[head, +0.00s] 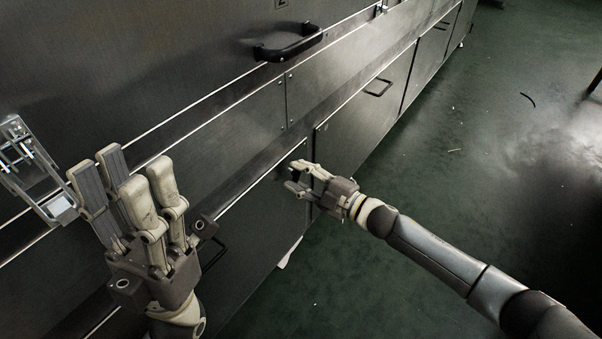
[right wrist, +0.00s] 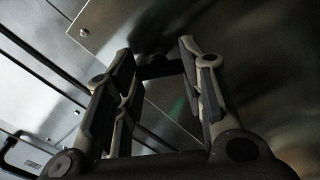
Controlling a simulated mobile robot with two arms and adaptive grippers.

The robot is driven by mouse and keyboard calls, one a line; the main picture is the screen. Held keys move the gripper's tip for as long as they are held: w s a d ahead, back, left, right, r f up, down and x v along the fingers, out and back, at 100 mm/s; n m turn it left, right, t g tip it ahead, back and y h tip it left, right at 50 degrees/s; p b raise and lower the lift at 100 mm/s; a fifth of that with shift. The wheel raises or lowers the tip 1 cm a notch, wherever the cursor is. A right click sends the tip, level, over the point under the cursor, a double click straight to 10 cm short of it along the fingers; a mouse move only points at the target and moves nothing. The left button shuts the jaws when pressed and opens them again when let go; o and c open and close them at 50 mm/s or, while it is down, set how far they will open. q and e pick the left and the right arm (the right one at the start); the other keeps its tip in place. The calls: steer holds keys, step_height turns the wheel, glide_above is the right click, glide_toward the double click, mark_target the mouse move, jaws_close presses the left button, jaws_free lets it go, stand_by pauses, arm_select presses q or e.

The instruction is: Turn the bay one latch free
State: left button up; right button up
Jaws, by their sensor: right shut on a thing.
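My right gripper (head: 298,181) is at the upper edge of a lower metal panel (head: 262,222) on the dryer front. Its fingers are closed on a small dark piece, which looks like the bay one latch. In the right wrist view a dark bar (right wrist: 160,69) spans between the fingertips (right wrist: 157,62). The latch's shape and turn angle are mostly hidden by the fingers and shadow. My left gripper (head: 122,175) is open and empty, raised in front of the dryer at the left.
A black handle (head: 289,44) sits on the upper panel, and another handle (head: 378,87) on a lower panel further along. A silver metal bracket (head: 32,165) projects at the far left. The green floor (head: 430,170) beside the dryer is mostly clear, with small scraps.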

steer(key=n, duration=0.5)
steer(key=shift+f+n, duration=0.2)
steer(key=shift+n, duration=0.2)
stand_by(0.4)
steer(key=o, duration=1)
steer(key=v, duration=1.2)
